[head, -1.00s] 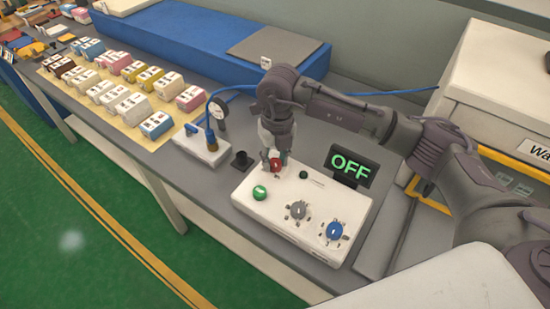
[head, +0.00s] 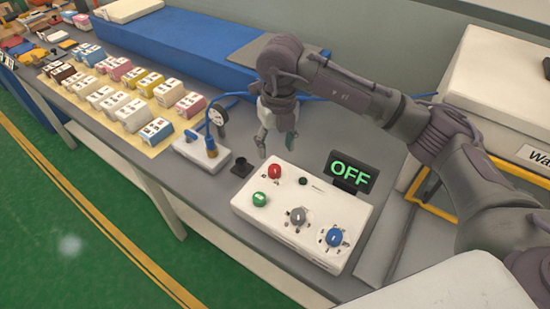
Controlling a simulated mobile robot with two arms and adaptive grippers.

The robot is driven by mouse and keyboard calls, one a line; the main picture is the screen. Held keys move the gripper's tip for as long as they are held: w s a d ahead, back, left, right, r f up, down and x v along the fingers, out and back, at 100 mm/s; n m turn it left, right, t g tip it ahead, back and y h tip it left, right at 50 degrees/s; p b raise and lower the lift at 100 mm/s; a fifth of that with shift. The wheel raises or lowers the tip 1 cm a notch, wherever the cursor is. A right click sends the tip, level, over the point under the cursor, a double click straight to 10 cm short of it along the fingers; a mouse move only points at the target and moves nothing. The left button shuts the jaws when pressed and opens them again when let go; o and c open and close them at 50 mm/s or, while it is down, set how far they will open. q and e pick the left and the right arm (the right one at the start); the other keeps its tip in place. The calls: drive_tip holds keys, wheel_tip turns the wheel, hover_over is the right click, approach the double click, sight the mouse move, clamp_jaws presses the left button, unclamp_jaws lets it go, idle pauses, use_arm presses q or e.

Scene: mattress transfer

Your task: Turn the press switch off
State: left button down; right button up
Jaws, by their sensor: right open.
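A white control box (head: 285,238) stands on the grey table. On its top are a red button (head: 274,171), a green button (head: 259,199), a grey knob (head: 298,216) and a blue knob (head: 334,237). A black display (head: 351,171) at its back right reads OFF in green. My right gripper (head: 276,147) is open and empty, pointing down above and behind the red button, apart from it. My left gripper is not in view.
A white power strip (head: 202,152) with a blue cable and a small black fixture (head: 241,167) are left of the box. Several small coloured boxes lie on a tan mat (head: 150,149). A long blue block (head: 180,50) lies behind.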

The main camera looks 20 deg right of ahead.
sight(277, 167)
wheel_tip(277, 167, up, 5)
drive_tip(key=shift+d+r, duration=0.1)
idle(0.5)
